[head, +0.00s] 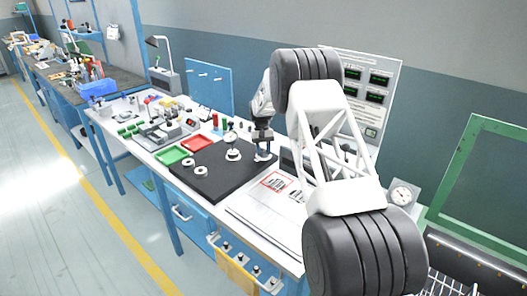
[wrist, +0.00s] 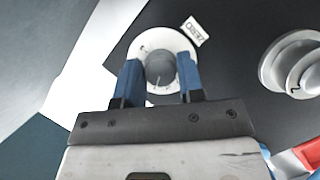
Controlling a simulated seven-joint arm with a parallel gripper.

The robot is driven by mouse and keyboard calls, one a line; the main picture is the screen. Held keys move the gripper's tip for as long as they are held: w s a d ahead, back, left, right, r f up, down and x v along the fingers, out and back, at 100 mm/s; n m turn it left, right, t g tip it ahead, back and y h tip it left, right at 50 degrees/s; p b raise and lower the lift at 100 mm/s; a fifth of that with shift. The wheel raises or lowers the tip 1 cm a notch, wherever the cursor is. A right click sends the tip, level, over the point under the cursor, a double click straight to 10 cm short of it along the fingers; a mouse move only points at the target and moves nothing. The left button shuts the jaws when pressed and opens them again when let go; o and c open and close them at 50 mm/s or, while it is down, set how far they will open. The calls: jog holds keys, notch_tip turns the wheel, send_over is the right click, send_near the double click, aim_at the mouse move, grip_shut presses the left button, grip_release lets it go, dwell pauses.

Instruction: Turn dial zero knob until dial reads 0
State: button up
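The zero knob (wrist: 160,68) is a grey round knob on a white disc (wrist: 149,42), with a small tag (wrist: 195,31) beside it that seems to read ZERO upside down. My gripper (wrist: 160,72) has one blue finger on each side of the knob; I cannot tell whether they touch it. In the head view my gripper (head: 263,150) points down over the right part of the black mat, and the knob is mostly hidden. A small dial gauge (head: 231,138) stands on a white base left of the gripper. Its reading is too small to tell.
The black mat (head: 205,190) also holds white rings (head: 187,162). In the wrist view a white stepped round part (wrist: 292,65) is close at the right. Printed sheets (head: 275,182) lie at the bench's right.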

jog(key=o, duration=0.3)
jog(key=shift+o, duration=0.2)
jog(key=shift+r, duration=0.1)
jog(key=v, duration=0.7)
jog(key=shift+r, duration=0.3)
jog(key=shift+w, duration=0.1)
